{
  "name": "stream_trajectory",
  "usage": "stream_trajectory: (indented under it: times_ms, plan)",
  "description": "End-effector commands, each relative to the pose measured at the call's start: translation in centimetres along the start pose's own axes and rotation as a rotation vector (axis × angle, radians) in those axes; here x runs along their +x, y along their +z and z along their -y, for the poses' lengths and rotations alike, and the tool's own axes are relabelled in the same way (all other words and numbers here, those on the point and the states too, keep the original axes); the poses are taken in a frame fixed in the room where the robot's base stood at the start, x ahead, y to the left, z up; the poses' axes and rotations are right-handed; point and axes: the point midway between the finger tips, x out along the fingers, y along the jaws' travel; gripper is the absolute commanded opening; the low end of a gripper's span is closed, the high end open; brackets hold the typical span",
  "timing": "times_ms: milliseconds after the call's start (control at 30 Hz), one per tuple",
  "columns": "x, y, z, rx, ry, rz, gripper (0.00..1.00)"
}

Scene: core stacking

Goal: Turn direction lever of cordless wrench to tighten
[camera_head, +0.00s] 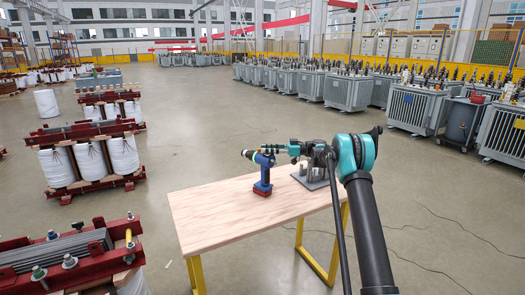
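The cordless wrench (263,186) stands upright on the wooden table, with a blue body and a red battery base. Its head carries a light green ring at the left. My gripper (275,149) reaches in from the right, at the height of the wrench's head and very close to it. At this size I cannot tell whether it touches the wrench or whether its fingers are open or shut. The direction lever is too small to make out.
The light wooden table (215,215) has yellow legs and is mostly bare at the front and left. A grey stand (311,181) sits at its back right, below my wrist. A red-framed transformer core (70,255) stands at the lower left. Cables lie on the floor at right.

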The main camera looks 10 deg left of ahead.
Motion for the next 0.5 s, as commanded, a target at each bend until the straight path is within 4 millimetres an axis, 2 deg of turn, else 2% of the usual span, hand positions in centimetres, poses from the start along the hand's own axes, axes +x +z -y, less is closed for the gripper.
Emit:
stream_trajectory:
  times_ms: [100, 300, 500]
  plan:
    - [-2.7, 0.0, -0.1, 0.000, 0.003, 0.000, 0.30]
    - [-6.6, 0.0, -0.1, 0.000, 0.002, 0.000, 0.30]
    - [-8.9, 0.0, 0.0, 0.000, 0.001, 0.000, 0.30]
